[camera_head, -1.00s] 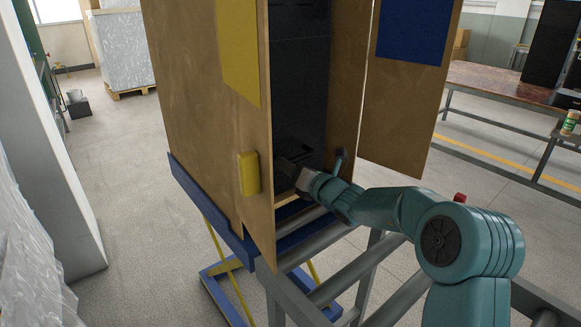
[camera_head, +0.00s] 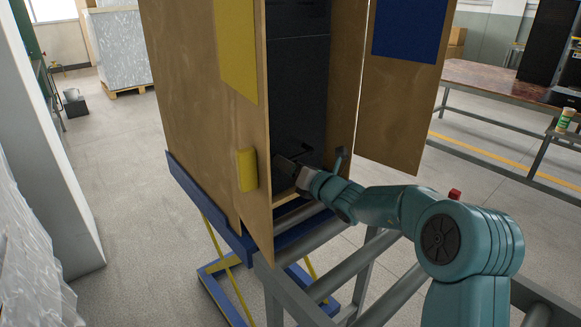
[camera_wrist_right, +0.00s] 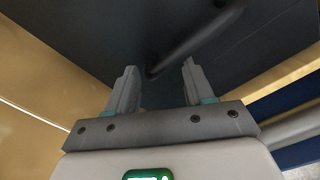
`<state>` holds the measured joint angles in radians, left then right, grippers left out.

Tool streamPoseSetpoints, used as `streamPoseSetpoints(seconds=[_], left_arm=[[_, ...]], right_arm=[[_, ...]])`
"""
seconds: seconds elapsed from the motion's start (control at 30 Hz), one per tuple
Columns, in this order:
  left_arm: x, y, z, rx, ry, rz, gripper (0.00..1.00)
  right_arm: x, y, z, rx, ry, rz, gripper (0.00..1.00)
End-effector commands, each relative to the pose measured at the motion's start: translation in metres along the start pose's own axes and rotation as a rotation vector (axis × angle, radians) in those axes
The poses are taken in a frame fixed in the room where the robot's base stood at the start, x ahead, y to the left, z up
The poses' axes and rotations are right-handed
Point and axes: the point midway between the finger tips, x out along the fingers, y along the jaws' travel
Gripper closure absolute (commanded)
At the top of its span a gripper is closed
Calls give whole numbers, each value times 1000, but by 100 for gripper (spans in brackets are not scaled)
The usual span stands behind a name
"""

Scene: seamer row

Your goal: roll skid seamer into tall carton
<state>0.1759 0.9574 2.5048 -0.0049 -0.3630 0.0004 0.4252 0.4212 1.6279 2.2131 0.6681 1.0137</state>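The tall carton (camera_head: 195,110) is tan and upright, with its front flaps swung open. The dark seamer (camera_head: 298,80) stands inside it, and a strip of its pale wooden skid (camera_head: 283,198) shows at the bottom. My right gripper (camera_head: 284,168) reaches into the carton's opening low at the seamer's front. In the right wrist view my right gripper (camera_wrist_right: 160,70) has its fingers apart, with a dark handle bar (camera_wrist_right: 205,38) on the seamer (camera_wrist_right: 110,35) crossing just beyond and between the tips. I cannot tell whether they touch. My left gripper is out of view.
The carton stands on a blue lift table (camera_head: 205,212) with yellow legs. A grey roller conveyor (camera_head: 330,275) meets the carton's opening, under my right arm. A brown-topped bench (camera_head: 485,88) stands at right. Open floor lies left of the lift table.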

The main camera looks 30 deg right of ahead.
Motion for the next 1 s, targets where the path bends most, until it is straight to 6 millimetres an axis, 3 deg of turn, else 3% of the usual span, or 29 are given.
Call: streamPoseSetpoints(seconds=[0.4, 0.53, 0.67, 1.0], left_arm=[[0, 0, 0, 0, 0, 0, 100], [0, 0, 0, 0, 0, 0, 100], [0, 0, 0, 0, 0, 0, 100], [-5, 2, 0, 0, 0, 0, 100]], right_arm=[[0, -1, 2, 4, -3, -3, 28], [-10, -2, 2, 6, -2, -5, 28], [-35, -2, 2, 5, -3, -7, 28], [-118, -1, 3, 4, -6, -7, 28]])
